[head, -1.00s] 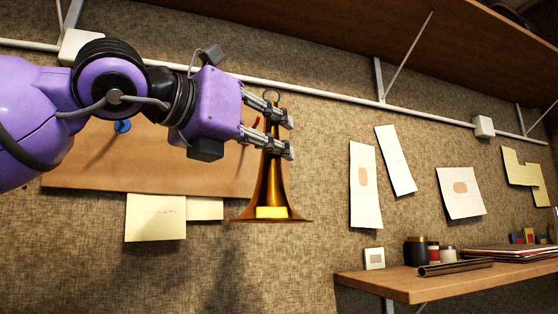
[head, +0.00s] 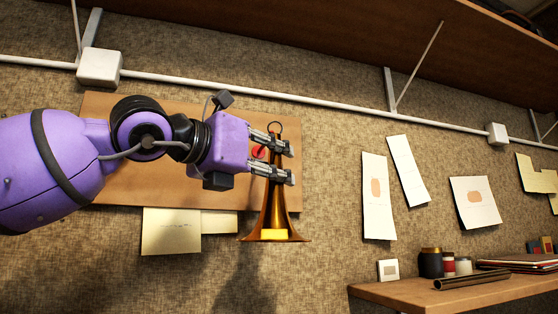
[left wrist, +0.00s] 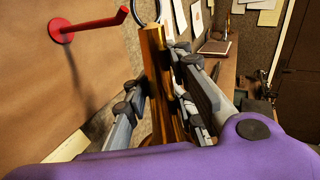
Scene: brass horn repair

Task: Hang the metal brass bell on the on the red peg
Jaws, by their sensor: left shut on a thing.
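The brass bell (head: 275,213) hangs upright from my left gripper (head: 285,162), flared mouth down, with a metal ring (head: 275,128) at its top. The left gripper is shut on the bell's narrow neck, which also shows between the fingers in the left wrist view (left wrist: 158,75). The red peg (head: 258,152) shows just left of the bell, partly behind the gripper fingers. In the left wrist view the red peg (left wrist: 90,24) sticks out from the board, with its upturned tip left of the ring (left wrist: 147,10). The ring and peg are apart there. My right gripper is not in view.
The wooden board (head: 120,195) is fixed on the wall behind my arm. Paper notes (head: 170,232) are below it, and more papers hang to the right. A wooden shelf (head: 440,295) with jars and a dark tube is at lower right. A white pipe (head: 330,107) crosses above.

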